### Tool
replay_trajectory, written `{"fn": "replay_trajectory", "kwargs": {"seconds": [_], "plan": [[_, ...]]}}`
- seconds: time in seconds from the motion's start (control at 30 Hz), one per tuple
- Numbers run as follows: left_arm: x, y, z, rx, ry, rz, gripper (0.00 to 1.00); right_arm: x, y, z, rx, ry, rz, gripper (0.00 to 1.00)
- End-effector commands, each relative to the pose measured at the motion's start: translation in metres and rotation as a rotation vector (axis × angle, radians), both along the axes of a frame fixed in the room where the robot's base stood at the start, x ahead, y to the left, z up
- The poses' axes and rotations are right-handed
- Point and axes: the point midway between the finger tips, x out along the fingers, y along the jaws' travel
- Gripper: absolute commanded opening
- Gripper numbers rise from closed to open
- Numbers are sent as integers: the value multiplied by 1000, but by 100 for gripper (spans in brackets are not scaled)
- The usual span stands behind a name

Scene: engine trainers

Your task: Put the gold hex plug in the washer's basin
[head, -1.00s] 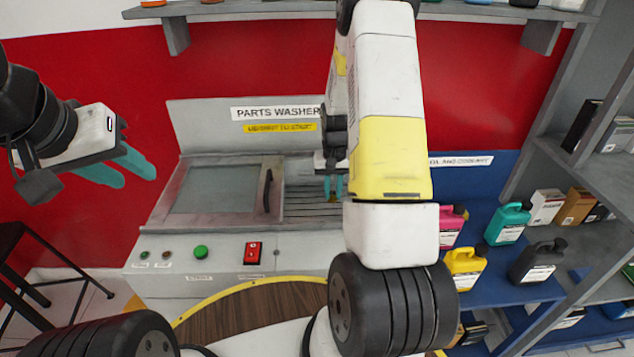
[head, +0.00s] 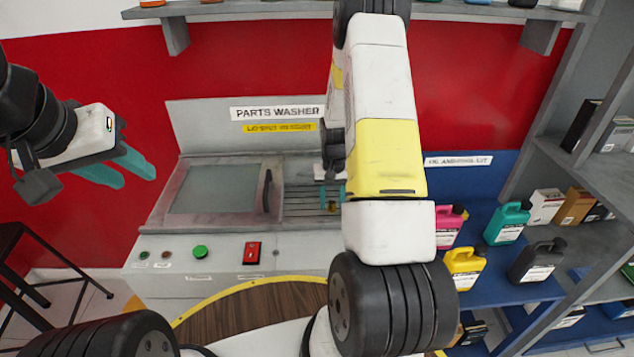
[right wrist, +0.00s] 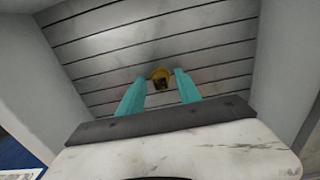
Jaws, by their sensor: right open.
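The gold hex plug (right wrist: 160,75) shows in the right wrist view just beyond and between my fingertips, over the slatted floor of the washer's basin (right wrist: 130,35). In the head view the plug (head: 332,208) is a small gold spot over the slats, partly hidden by my right arm; I cannot tell whether it rests on them. My right gripper (head: 332,197) points down into the basin (head: 300,203) with its teal fingers apart; it also shows in the right wrist view (right wrist: 160,80). My left gripper (head: 136,173) is open and empty at the left, in the air.
The washer's glass lid (head: 222,190) with a dark handle lies left of the basin. A front panel holds a green button (head: 200,252) and a red switch (head: 252,253). Bottles, such as the yellow one (head: 463,268), stand on the blue shelf at right. A shelf runs above.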

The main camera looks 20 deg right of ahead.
Motion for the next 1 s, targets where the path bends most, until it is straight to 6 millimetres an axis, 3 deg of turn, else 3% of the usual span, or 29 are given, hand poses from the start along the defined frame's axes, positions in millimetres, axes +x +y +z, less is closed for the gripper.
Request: {"fn": "replay_trajectory", "kwargs": {"seconds": [0.23,0.6,0.87,1.0], "plan": [[0,0,0,0,0,0,36,1,0,17,-1,-4,0,41],[0,0,0,0,0,0,36,1,0,94,-1,-4,0,41],[0,0,0,0,0,0,36,0,1,123,0,-4,1,41],[0,0,0,0,0,0,36,-5,9,152,10,-40,13,41]]}}
